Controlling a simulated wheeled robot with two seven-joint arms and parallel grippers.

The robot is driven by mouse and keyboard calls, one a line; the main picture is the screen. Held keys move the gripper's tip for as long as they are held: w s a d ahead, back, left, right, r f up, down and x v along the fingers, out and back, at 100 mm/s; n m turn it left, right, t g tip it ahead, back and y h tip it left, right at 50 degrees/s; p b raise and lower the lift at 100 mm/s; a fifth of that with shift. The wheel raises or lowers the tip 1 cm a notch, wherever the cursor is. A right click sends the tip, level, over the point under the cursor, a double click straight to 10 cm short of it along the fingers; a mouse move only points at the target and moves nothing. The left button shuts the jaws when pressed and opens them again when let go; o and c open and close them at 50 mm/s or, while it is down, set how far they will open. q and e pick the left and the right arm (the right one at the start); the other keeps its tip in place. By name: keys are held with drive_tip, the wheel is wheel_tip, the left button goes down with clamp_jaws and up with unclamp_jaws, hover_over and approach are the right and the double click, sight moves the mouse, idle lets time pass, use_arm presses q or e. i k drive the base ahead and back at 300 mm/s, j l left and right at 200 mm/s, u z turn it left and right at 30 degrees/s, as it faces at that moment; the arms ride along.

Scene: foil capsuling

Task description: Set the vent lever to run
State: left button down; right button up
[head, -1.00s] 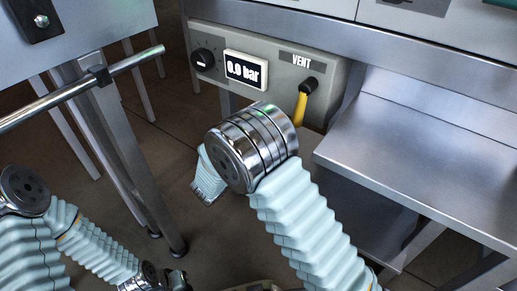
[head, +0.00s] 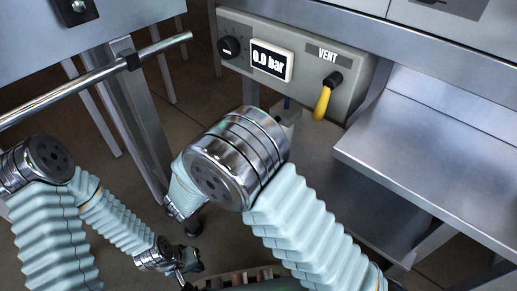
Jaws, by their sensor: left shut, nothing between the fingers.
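The vent lever (head: 322,103) has a yellow handle on a dark pivot, under the VENT label on the grey control panel (head: 300,85). Its handle points downward, leaning a little left. The panel display (head: 271,61) reads 0.0 bar. My left gripper (head: 188,277) is small and dark at the lower left, well below and left of the lever, shut and empty. My right arm's large metal joint (head: 235,160) stands in front of and below the panel, apart from the lever. The right forearm runs down behind it; its gripper cannot be made out.
A black knob (head: 229,47) sits left of the display. A steel shelf (head: 440,150) projects at the right. At the left, a steel table with a rail (head: 90,84) and legs stands close to my left arm. A slotted object (head: 240,279) shows at the bottom edge.

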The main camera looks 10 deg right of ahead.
sight(330, 83)
drive_tip(key=k+j, duration=0.1)
drive_tip(key=k, duration=0.4)
drive_tip(key=k+j, duration=0.1)
drive_tip(key=k, duration=0.4)
